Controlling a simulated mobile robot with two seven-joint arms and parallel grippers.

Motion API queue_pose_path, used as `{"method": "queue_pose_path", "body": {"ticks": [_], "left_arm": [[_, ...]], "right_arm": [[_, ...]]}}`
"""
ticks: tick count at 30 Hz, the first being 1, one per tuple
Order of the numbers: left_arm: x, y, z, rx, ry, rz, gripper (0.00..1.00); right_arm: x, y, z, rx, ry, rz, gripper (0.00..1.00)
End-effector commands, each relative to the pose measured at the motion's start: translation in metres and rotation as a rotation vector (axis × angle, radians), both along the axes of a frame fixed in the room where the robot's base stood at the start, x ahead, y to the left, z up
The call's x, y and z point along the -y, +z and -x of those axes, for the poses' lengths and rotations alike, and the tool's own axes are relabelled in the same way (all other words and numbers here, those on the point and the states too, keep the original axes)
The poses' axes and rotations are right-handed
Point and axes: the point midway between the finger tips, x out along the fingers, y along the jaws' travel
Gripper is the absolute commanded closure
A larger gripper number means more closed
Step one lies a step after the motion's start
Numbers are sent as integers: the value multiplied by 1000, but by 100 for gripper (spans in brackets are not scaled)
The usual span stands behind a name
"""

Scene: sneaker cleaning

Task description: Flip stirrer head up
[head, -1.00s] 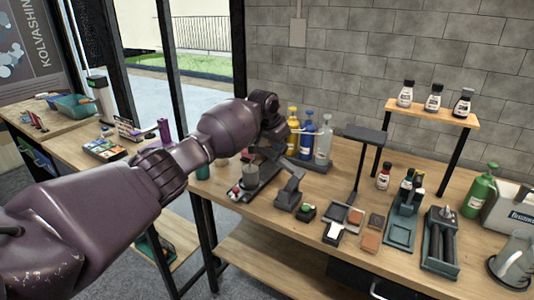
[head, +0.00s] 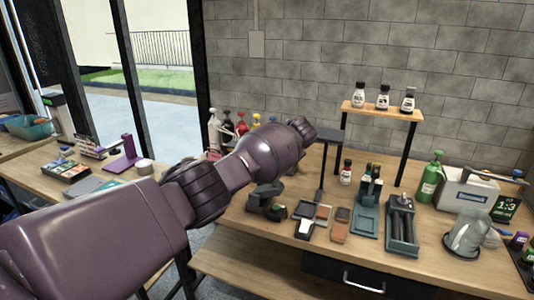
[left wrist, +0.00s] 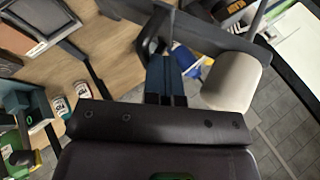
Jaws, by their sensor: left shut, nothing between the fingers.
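My left arm crosses the head view and covers the place where the stirrer stood earlier; its gripper is hidden there. In the left wrist view my left gripper (left wrist: 165,62) is shut and empty. A dark bar-like part, apparently the stirrer head (left wrist: 222,38), runs across just beyond the fingertips; I cannot tell whether they touch it. A pale cylindrical vessel (left wrist: 232,82) is to the right of the fingers. My right gripper is in neither view.
A wooden bench (head: 285,262) carries a dark stand (head: 326,136), small trays, a green roller device (head: 402,228) and a green spray bottle (head: 430,178). Bottles stand on a raised shelf (head: 383,111). Coloured bottles (head: 228,126) are partly behind my arm.

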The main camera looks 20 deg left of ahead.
Motion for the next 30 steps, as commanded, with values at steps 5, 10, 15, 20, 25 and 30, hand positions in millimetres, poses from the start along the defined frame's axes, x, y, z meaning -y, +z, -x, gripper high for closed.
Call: {"method": "queue_pose_path", "body": {"ticks": [5,10,15,20,25,30], "left_arm": [[23,-20,2,5,-2,-132,100],[35,-30,3,12,-1,-223,100],[42,-34,3,18,1,-281,100],[46,-35,4,22,0,-304,100],[47,-36,4,23,-1,-310,100],[48,-36,4,21,-2,-308,100]], "right_arm": [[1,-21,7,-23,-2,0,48],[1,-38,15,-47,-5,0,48],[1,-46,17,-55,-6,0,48],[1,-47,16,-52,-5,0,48],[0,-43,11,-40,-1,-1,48],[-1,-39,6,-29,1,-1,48]]}}
